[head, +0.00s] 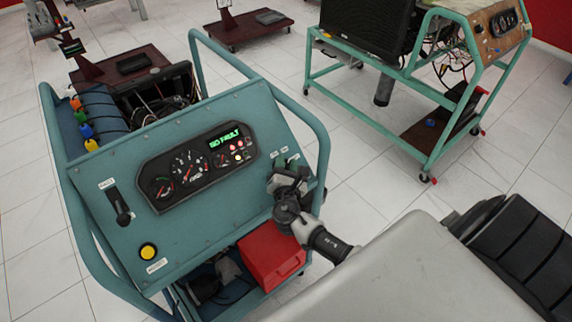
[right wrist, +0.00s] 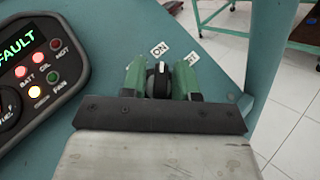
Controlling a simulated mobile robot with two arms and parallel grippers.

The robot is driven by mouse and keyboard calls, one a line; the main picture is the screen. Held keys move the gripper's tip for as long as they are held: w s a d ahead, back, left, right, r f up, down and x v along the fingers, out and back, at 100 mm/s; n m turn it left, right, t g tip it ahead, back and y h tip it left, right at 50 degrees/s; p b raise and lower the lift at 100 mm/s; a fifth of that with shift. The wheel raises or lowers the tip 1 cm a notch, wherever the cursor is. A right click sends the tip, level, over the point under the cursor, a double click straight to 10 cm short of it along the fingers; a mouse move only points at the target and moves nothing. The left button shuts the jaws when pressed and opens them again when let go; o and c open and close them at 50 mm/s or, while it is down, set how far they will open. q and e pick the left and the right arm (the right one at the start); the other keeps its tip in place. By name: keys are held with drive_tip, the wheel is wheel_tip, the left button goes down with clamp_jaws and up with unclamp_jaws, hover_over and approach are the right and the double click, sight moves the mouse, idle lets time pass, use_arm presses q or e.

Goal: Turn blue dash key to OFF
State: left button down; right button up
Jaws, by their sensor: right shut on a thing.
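The blue dash panel (head: 213,215) is a tilted blue face on a tubular frame in the head view. My right gripper (head: 287,163) is at its upper right corner. In the right wrist view, the green fingers of the right gripper (right wrist: 161,80) are shut around a small black key knob (right wrist: 160,82), one on each side. A light mark at the top of the knob points roughly towards the "ON" label (right wrist: 160,49). Another label (right wrist: 192,58) is partly hidden by the right finger. I cannot read an OFF label in the wrist view. My left gripper is not in view.
The gauge cluster (head: 196,165) has a green display ending in "FAULT", with red and amber lamps lit. A lever (head: 119,207) and a yellow button (head: 148,251) are on the panel's left. A red box (head: 270,256) is below. A second trainer (head: 440,75) stands behind right.

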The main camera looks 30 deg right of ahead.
drive_tip(key=shift+f, duration=0.1)
drive_tip(key=shift+f+n+t+y+b, duration=0.15)
drive_tip(key=shift+n+t+y+b, duration=0.6)
drive_tip(key=shift+n+b, duration=0.3)
drive_tip(key=n+t+y+b, duration=0.1)
drive_tip(key=n+y+b, duration=0.3)
drive_tip(key=n+t+y+b, duration=0.2)
drive_tip(key=n+y+b, duration=0.1)
drive_tip(key=n+b, duration=0.1)
drive_tip(key=shift+f+n+y, duration=0.1)
drive_tip(key=shift+n+y, duration=0.25)
drive_tip(key=shift+r+n+y+b, duration=0.25)
drive_tip(key=shift+n+y+b, duration=0.85)
drive_tip(key=shift+b, duration=0.05)
drive_tip(key=o, duration=0.6)
